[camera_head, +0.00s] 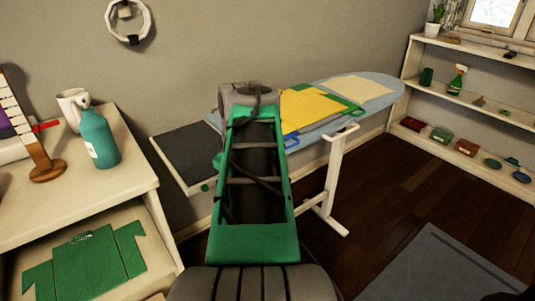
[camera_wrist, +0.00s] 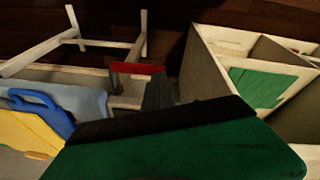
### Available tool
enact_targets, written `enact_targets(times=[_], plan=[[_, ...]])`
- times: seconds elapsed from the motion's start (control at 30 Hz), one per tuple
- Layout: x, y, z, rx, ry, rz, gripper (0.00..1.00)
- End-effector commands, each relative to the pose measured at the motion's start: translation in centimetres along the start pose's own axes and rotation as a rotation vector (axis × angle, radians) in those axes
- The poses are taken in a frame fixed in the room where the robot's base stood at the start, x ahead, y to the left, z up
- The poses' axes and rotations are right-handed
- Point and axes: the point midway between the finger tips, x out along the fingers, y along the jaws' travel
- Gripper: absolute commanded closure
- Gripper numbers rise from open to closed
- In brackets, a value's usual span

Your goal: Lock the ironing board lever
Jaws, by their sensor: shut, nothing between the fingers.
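The ironing board (camera_head: 388,82) stands along the wall in the head view, with a pale blue top and white legs. In the wrist view its pale blue edge (camera_wrist: 92,98) is at the left. A red piece (camera_wrist: 137,68), which looks like the lever, shows on the board's white underframe in the wrist view. The dark tip of my gripper (camera_wrist: 158,92) is shut and empty, just beside the red piece's right end. I cannot tell whether they touch. In the head view my own green arm hides the gripper and the lever.
Shelves (camera_head: 460,95) stand at the right. Open floor (camera_head: 400,190) lies between.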

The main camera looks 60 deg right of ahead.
Motion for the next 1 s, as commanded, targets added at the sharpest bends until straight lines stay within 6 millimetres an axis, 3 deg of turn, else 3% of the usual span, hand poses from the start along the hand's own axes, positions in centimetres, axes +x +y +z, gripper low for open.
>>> enact_targets(times=[0.37, 0.47, 0.63, 1.0], plan=[[0.2, -0.1, 0.1, 0.0, -0.006, -0.009, 1.0], [-1.0, 0.0, -0.3, -0.001, -0.005, -0.008, 1.0], [-5.0, 0.6, -1.7, -0.004, 0.0, -0.003, 1.0], [-10.5, -5.0, -2.8, -0.01, 0.003, -0.001, 1.0]])
